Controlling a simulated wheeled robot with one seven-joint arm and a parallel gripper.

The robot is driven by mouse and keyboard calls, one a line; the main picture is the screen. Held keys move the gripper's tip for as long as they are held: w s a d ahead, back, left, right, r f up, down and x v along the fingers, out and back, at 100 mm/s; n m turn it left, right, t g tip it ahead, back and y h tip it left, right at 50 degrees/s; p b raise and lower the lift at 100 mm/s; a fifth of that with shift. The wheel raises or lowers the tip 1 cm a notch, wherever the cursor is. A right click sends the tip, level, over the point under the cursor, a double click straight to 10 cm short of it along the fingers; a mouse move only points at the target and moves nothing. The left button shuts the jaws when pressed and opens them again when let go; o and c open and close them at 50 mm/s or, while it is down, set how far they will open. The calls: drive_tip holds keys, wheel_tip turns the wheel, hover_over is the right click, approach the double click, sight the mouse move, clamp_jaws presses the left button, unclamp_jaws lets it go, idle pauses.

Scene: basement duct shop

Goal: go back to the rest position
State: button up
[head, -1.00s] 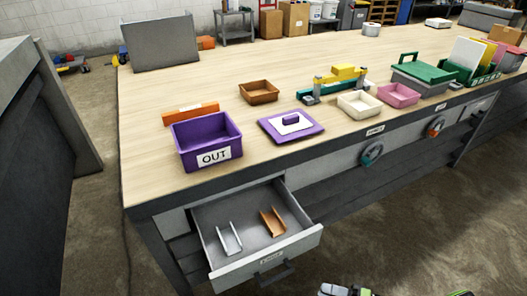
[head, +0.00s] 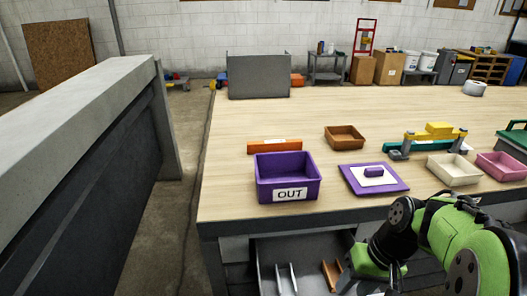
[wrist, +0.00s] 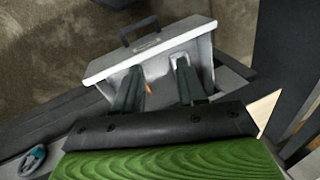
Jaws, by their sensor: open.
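My gripper (wrist: 158,72) is open and empty in the wrist view, its two dark fingers apart above the open grey drawer (wrist: 140,58). A bit of an orange-brown piece shows between the fingers. In the head view my green and black arm comes in from the lower right and reaches down past the bench front; its fingertips are not visible there. The open drawer (head: 308,253) is cut off by the bottom edge and partly covered by my arm. It holds a pale metal channel (head: 286,279) and a copper-coloured channel (head: 332,274).
On the bench (head: 228,190) stand a purple OUT bin (head: 270,191), a purple lid (head: 372,186), an orange block (head: 268,146), a brown tray (head: 345,141), a cream tray (head: 455,175) and a pink tray (head: 500,170). A grey counter (head: 90,130) stands at left, with bare floor between.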

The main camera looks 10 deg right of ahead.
drive_tip(key=s+a+r+n+t+h, duration=0.25)
drive_tip(key=s+a+r+t, duration=0.25)
drive_tip(key=s+a+r, duration=0.3)
wheel_tip(320, 180, up, 15)
drive_tip(key=s+p, duration=0.1)
drive_tip(key=p, duration=1.3)
drive_tip(key=shift+s+d+m+p, duration=0.2)
drive_tip(key=shift+d+m+p, duration=0.15)
drive_tip(key=shift+m+p, duration=0.1)
